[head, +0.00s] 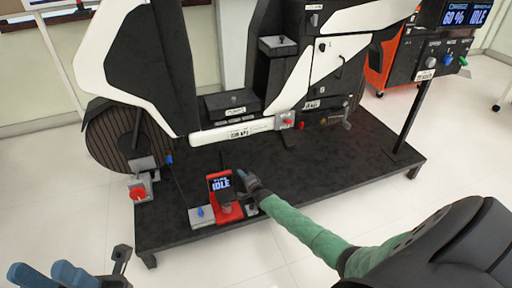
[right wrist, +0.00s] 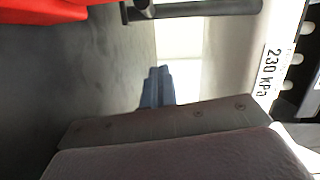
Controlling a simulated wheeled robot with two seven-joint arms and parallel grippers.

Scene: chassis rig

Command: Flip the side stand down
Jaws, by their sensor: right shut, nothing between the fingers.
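The motorcycle-like chassis (head: 310,70) stands upright on a black platform (head: 350,170). A short dark leg (head: 289,140), which may be the side stand, hangs under its lower edge near a red knob (head: 287,122). In the right wrist view a dark bar (right wrist: 195,9) crosses the top; I cannot tell if it is the same part. My right gripper (head: 243,178) is shut and empty, low in front of the chassis, its blue fingertips (right wrist: 157,85) apart from that bar. My left gripper (head: 50,272) is at the bottom left, its blue fingers apart, far from the chassis.
A small screen reading IDLE (head: 220,184) on a red stand (head: 228,213) is close beside my right gripper. A thin rod rises at its left. A white panel labelled 230 kPa (right wrist: 272,68) is at right in the wrist view.

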